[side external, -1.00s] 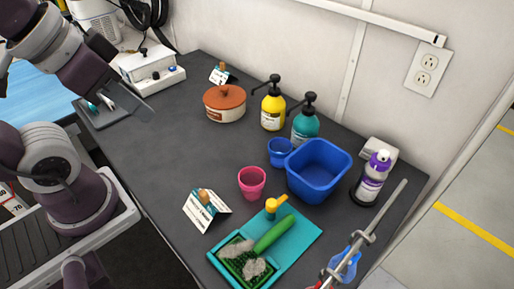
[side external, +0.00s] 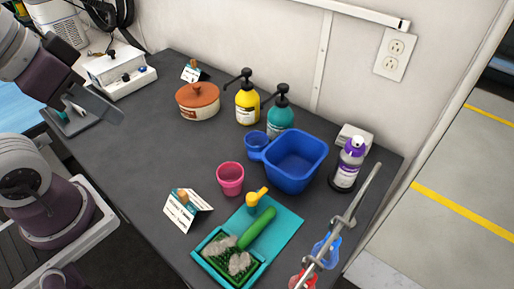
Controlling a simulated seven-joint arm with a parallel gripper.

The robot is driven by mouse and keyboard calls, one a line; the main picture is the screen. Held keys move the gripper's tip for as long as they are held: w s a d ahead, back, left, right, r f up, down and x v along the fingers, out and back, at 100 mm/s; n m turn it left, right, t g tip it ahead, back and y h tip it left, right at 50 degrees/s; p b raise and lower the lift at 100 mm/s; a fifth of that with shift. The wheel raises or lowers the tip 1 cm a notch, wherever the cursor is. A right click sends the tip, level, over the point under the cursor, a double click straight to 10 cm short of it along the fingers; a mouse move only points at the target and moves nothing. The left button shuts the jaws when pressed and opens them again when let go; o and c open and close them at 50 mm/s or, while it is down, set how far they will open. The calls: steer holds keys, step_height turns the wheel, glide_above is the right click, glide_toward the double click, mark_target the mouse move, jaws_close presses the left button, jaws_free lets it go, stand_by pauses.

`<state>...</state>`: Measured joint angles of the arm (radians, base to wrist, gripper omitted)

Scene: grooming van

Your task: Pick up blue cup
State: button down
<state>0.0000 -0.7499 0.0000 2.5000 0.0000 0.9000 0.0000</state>
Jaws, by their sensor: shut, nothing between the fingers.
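The blue cup (side external: 256,146) is small and stands upright on the dark counter. It is just left of a larger blue square basin (side external: 317,172), close against it or overlapping it in the view. My gripper (side external: 110,113) is at the upper left, well away from the cup.
Teal (side external: 280,115) and yellow (side external: 247,107) pump bottles stand behind the cup; a lidded brown pot (side external: 198,102) is farther left. A pink cup (side external: 230,179), brush tray (side external: 285,229), purple-capped bottle (side external: 347,170) and metal rail (side external: 345,222) are nearer. The counter's left middle is clear.

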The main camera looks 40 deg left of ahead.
steer(key=c, duration=2.2)
jaws_free()
steer(key=c, duration=0.8)
jaws_free()
steer(key=m+g+h, duration=0.3)
steer(key=m+h, duration=0.3)
steer(key=m, duration=0.7)
glide_toward(262, 148)
steer(key=f, duration=0.1)
steer(key=w+f, duration=0.1)
steer(key=w+d+f, duration=0.1)
steer(key=shift+f, duration=0.4)
steer(key=shift+w+d+f+m, duration=0.15)
steer(key=shift+w+d+m, duration=0.05)
steer(key=shift+w+m, duration=0.1)
steer(key=x, duration=0.4)
steer(key=a+x, duration=0.1)
steer(key=x, duration=0.1)
steer(key=shift+d+f, duration=0.2)
steer(key=shift+f, duration=0.5)
